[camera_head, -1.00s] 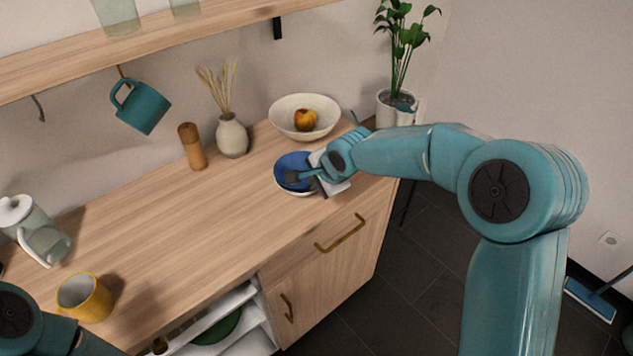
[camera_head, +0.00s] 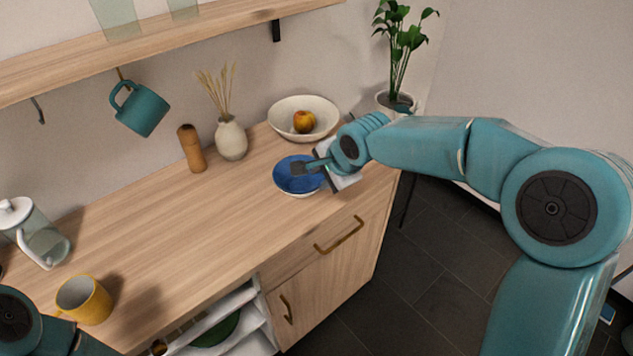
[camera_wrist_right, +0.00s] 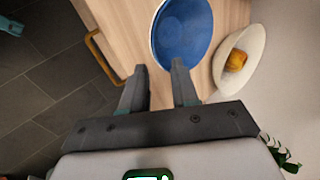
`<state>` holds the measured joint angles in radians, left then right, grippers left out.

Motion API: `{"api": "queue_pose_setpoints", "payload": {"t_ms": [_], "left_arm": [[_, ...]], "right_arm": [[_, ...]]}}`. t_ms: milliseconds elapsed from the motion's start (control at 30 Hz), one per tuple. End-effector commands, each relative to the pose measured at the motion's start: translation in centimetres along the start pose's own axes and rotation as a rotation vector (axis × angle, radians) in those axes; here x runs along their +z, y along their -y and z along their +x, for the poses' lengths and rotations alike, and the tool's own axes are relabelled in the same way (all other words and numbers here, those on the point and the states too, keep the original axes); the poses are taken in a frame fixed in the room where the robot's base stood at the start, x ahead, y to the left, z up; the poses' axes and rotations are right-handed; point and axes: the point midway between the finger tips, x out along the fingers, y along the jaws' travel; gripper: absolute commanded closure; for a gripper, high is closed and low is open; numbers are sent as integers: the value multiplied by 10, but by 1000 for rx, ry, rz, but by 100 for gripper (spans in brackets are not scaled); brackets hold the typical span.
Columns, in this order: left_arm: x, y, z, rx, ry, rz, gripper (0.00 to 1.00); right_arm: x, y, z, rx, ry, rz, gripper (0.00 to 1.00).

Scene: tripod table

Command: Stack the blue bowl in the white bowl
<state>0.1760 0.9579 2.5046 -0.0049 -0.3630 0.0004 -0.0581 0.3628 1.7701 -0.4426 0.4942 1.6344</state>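My right gripper (camera_head: 303,168) is above the right part of the blue bowl. In the wrist view its two fingers (camera_wrist_right: 157,72) are apart with nothing between them. Of my left arm only part shows at the lower left; its fingers are out of frame.
A larger cream bowl (camera_head: 280,110) with a fruit (camera_head: 303,121) stands behind. A vase (camera_head: 231,139), a wooden mill (camera_head: 191,149), a yellow mug (camera_head: 84,300) and a glass jug (camera_head: 38,243) stand further left. The middle counter is clear.

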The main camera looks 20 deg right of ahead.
Motion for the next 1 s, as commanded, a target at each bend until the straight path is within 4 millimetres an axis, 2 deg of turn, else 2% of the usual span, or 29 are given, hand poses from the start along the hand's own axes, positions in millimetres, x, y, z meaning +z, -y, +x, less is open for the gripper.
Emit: {"api": "queue_pose_setpoints", "payload": {"t_ms": [100,200,400,900,967,1000], "left_arm": [[0,1,4,0,0,0,66],[0,2,4,0,0,0,66],[0,2,5,0,0,0,66],[0,2,5,0,0,0,66],[0,2,5,0,0,0,66],[0,2,5,0,0,0,66]], "right_arm": [[0,0,-28,-4,0,-1,71],[0,0,-45,-3,0,-1,71],[0,0,-63,0,1,-2,71],[-1,0,-64,2,-1,2,71],[-5,-6,-56,20,-3,10,71],[-7,-12,-45,48,-1,15,71]]}}
